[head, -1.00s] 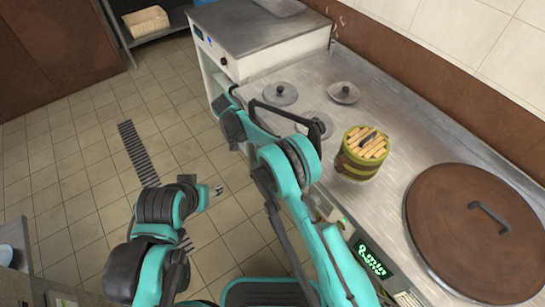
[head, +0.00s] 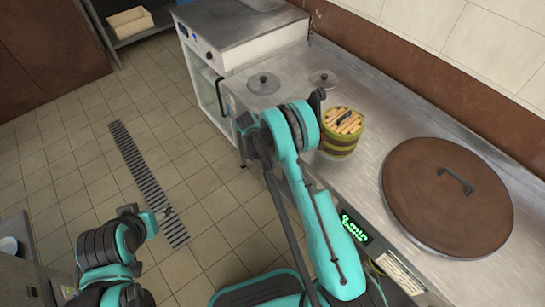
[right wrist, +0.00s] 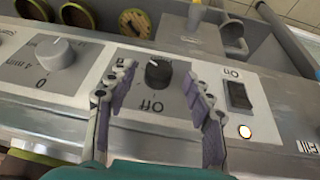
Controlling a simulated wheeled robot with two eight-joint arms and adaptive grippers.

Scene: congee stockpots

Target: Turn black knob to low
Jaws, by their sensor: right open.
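The black knob (right wrist: 158,73) is on the grey front panel in the right wrist view, with the label "Off" just below it. My right gripper (right wrist: 157,88) is open, with one finger on each side of the knob and visible gaps between. I cannot tell how far the fingertips are from the panel. In the head view my right arm hides the right gripper and the knob. My left gripper (head: 163,212) is over the tiled floor at the lower left of the head view, too small to tell its opening.
A white knob (right wrist: 55,54) is left of the black one; a dark switch (right wrist: 238,95) marked "On" and a lit lamp (right wrist: 245,132) are to its right. On the steel counter (head: 372,120) stand a bamboo steamer (head: 341,143) and a large brown lid (head: 430,200).

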